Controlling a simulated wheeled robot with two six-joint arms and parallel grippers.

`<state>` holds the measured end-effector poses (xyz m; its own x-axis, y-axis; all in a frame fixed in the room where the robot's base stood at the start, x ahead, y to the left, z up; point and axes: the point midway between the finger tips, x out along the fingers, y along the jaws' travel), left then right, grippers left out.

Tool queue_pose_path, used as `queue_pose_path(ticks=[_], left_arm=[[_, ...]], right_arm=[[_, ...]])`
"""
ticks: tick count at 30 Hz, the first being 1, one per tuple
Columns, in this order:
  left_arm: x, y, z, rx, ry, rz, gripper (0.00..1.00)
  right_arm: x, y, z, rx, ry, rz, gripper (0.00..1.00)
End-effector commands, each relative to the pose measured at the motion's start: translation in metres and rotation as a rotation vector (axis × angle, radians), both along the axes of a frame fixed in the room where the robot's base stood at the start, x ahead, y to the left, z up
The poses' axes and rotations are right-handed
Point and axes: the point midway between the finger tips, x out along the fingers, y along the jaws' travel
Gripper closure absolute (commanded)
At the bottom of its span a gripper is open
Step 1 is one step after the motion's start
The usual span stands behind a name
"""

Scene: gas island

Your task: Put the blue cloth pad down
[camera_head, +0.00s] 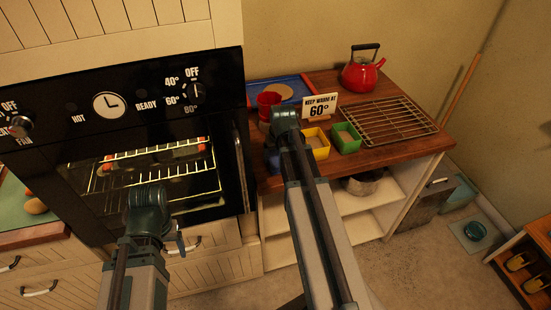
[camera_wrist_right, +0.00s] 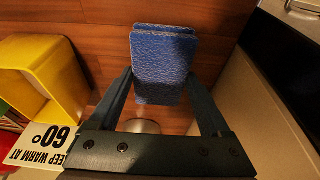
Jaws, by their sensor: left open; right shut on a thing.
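The blue cloth pad (camera_wrist_right: 163,60) is gripped between the two fingers of my right gripper (camera_wrist_right: 162,88) in the right wrist view. It looks like two stacked layers with a rough weave. In the head view a bit of the pad (camera_head: 272,160) shows below my right wrist, near the left end of the wooden counter (camera_head: 385,140); my arm hides most of it. I cannot tell whether the pad touches the wood. My left gripper (camera_head: 178,243) is open, low in front of the oven (camera_head: 150,180).
Beside my right arm stand a yellow box (camera_head: 317,143), a green box (camera_head: 345,137), a "keep warm at 60°" sign (camera_head: 319,107) and a red mug (camera_head: 268,103). A wire rack (camera_head: 389,119) and red kettle (camera_head: 363,73) stand farther right. The oven edge is close on the left.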

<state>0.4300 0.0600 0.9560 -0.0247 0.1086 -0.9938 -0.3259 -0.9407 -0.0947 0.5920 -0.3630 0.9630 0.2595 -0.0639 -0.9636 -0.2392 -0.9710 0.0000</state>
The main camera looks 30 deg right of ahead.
Motion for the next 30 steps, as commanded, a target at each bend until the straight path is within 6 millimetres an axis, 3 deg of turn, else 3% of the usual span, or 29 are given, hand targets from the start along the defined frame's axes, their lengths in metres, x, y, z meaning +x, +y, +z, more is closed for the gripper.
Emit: queue_pose_path(ticks=[7,8,11,23,30], left_arm=[[0.0,0.0,-0.003,0.0,0.0,0.0,0.25],[0.0,0.0,-0.003,0.0,0.0,0.0,0.25],[0.0,0.0,-0.002,0.0,0.0,0.0,0.25],[0.0,0.0,0.003,0.0,0.0,0.0,0.25],[0.0,0.0,0.026,0.0,0.0,0.0,0.25]], right_arm=[[0.0,0.0,-0.003,0.0,0.0,0.0,0.63],[0.0,0.0,-0.003,0.0,0.0,0.0,0.17],[0.0,0.0,-0.002,0.0,0.0,0.0,0.0],[0.0,0.0,0.003,0.0,0.0,0.0,0.0],[-0.006,0.002,0.026,0.0,0.0,0.0,0.0]])
